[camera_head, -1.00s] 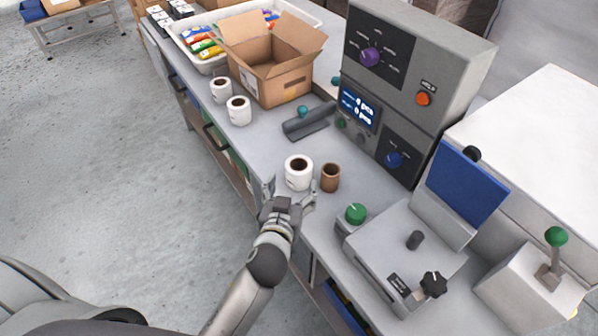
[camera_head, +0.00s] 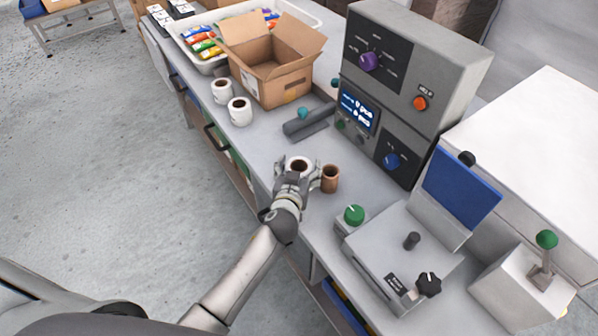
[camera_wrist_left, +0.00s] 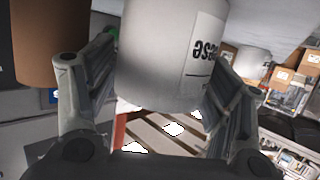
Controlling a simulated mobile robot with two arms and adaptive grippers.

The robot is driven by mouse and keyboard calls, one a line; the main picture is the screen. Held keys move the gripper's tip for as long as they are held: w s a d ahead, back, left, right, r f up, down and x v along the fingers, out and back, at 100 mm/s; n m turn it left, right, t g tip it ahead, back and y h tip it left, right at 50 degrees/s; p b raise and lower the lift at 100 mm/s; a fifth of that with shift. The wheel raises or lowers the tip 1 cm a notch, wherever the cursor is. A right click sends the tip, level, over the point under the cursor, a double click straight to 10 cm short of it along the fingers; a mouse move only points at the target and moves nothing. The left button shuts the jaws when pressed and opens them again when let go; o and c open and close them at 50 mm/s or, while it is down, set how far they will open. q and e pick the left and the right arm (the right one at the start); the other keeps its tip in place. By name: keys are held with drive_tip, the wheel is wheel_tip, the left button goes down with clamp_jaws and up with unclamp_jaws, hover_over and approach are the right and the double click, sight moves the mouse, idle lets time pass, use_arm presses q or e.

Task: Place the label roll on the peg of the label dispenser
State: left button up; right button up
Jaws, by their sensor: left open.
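A white label roll (camera_head: 299,163) stands upright on the grey bench, partly hidden behind my left gripper (camera_head: 297,178). In the left wrist view the white roll (camera_wrist_left: 170,50), with dark lettering, is between the two open fingers (camera_wrist_left: 160,95). I cannot tell whether the fingers touch it. The label dispenser (camera_head: 385,248) is a grey box to the right, with a short dark upright peg (camera_head: 412,240) on its top and a blue panel behind. The peg is bare. My right gripper is not in view.
A brown roll (camera_head: 330,179) stands close to the right of my left gripper. Two more white rolls (camera_head: 240,112) stand farther back, near an open cardboard box (camera_head: 285,85). A dark grey handled tool (camera_head: 308,122) lies behind. A grey control unit (camera_head: 405,90) stands at the back right.

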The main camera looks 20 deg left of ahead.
use_arm(q)
drive_tip(key=c, duration=1)
drive_tip(key=shift+r, duration=0.2)
